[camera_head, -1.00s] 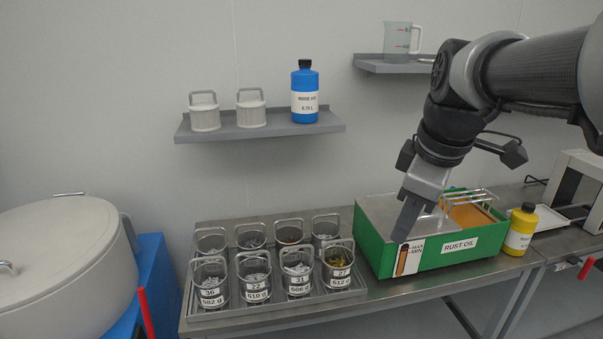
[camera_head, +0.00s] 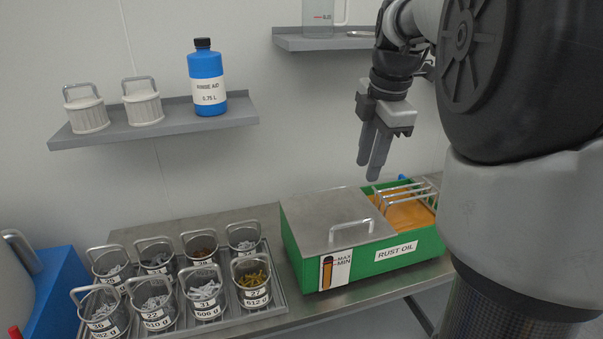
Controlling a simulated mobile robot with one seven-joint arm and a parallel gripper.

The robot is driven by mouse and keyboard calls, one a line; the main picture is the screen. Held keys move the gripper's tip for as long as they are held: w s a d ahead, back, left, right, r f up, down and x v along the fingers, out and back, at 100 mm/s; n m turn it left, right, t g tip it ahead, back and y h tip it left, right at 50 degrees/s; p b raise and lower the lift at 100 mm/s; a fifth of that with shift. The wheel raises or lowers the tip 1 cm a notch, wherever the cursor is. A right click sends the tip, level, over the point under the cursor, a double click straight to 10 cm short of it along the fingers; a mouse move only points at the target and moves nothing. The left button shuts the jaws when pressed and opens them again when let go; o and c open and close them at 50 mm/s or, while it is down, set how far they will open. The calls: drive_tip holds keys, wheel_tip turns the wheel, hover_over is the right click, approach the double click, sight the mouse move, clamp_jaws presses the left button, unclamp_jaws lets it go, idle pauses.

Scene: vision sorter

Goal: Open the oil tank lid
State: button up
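The green oil tank (camera_head: 303,257), labelled RUST OIL, stands on the metal table. Its flat grey lid (camera_head: 325,212) lies over the left part of the tank, with a bar handle (camera_head: 352,229) near the front edge. The right part is uncovered and shows orange oil (camera_head: 408,214) with metal racks over it. My gripper (camera_head: 372,172) hangs above and behind the tank, fingers pointing down, apart from the lid and handle. The two fingers show with a narrow gap at most; I cannot tell how far they are apart. Nothing shows between them.
A tray (camera_head: 262,315) with several labelled metal baskets of parts stands left of the tank. A wall shelf (camera_head: 160,131) holds two white lidded canisters and a blue rinse aid bottle (camera_head: 207,80). Another shelf (camera_head: 300,42) holds a measuring jug. My arm blocks the right side.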

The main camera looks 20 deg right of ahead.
sight(354, 222)
drive_tip(key=w+f, duration=0.1)
drive_tip(key=f, duration=0.4)
drive_tip(key=w+f+b, duration=0.1)
drive_tip(key=f, duration=0.5)
drive_tip(key=w+f+b, duration=0.1)
drive_tip(key=w+f, duration=0.1)
drive_tip(key=f, duration=0.4)
drive_tip(key=shift+d, duration=0.3)
clamp_jaws()
